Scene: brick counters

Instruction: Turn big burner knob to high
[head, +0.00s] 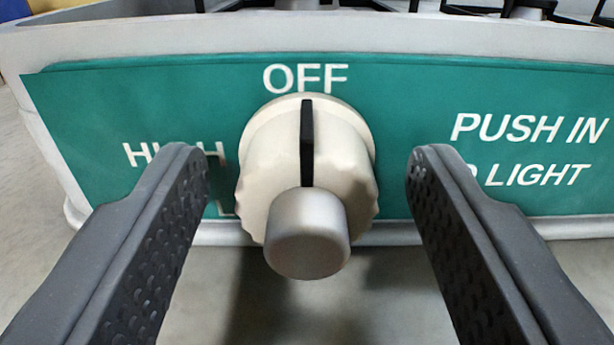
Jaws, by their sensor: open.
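The big burner knob (345,155) is cream with a scalloped edge, on a green panel (400,85) in the middle of the head view. Its black pointer line (307,140) points straight up at the word OFF. The word HIGH shows to the left of the knob, partly covered by a finger. A grey round button (306,232) stands in front of the knob's lower part. My gripper (308,170) is open, one finger on each side of the knob. Gaps show between the fingers and the knob, so neither appears to touch it.
The panel is the front of a light grey stove (180,38) with black grate bars on top. "PUSH IN" and "LIGHT" are printed at right, partly hidden by my right finger. A pale counter surface (390,290) lies below.

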